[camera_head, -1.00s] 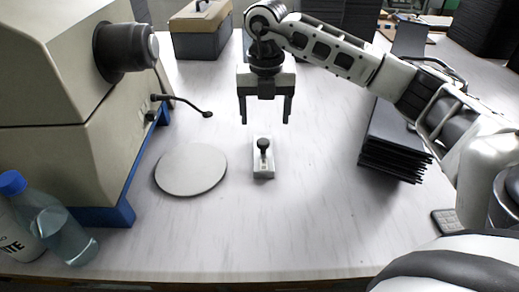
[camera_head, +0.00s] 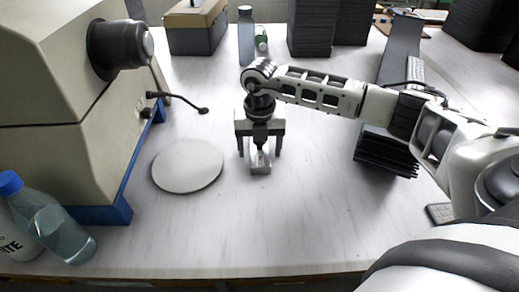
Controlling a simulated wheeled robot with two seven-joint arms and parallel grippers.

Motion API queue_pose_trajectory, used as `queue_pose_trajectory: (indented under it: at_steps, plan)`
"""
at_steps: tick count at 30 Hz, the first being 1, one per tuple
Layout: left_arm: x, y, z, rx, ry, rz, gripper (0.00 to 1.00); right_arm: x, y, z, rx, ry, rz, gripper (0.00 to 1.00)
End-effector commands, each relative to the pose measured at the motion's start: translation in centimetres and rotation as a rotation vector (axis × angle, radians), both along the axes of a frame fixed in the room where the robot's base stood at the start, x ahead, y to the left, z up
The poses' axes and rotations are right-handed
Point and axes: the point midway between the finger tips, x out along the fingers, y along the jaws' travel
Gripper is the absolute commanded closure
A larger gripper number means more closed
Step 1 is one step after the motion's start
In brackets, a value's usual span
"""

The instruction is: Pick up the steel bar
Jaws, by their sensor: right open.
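The steel bar (camera_head: 260,168) appears to be the short pale grey block lying on the white table near the middle of the head view. The black knob on its top is partly hidden by my right gripper. My right gripper (camera_head: 259,154) points down over the bar, open, with one finger on each side of it. I cannot tell whether the fingers touch it. My left gripper is not in view.
A round pale disc (camera_head: 188,166) lies just left of the bar. A large beige machine (camera_head: 70,130) and a blue-capped bottle (camera_head: 62,236) stand at the left. Dark stacked trays (camera_head: 385,157) are at the right. The front middle of the table is clear.

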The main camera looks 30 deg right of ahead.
Motion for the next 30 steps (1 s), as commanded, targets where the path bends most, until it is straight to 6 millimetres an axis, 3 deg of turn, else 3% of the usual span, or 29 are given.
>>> queue_pose_trajectory:
  at_steps: [2, 3, 9, 20, 27, 30]
  plan:
    - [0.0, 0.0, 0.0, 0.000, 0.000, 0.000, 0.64, 0.0, 0.0, 0.0, 0.000, 0.000, 0.000, 0.29]
    - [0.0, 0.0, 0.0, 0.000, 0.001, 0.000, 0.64, 0.0, 0.0, 0.0, 0.000, 0.000, 0.000, 0.35]
    - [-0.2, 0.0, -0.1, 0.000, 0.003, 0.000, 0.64, 0.0, 0.0, 0.1, 0.000, 0.000, 0.000, 0.90]
    - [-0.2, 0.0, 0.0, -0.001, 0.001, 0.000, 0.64, 0.1, 0.0, 0.6, 0.001, -0.004, 0.000, 0.90]
    - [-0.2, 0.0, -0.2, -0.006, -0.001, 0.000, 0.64, 0.2, 0.0, 3.3, 0.001, -0.008, 0.000, 0.90]
    - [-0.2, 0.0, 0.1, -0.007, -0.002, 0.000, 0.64, -1.3, 0.0, 4.9, 0.000, -0.005, 0.003, 0.90]
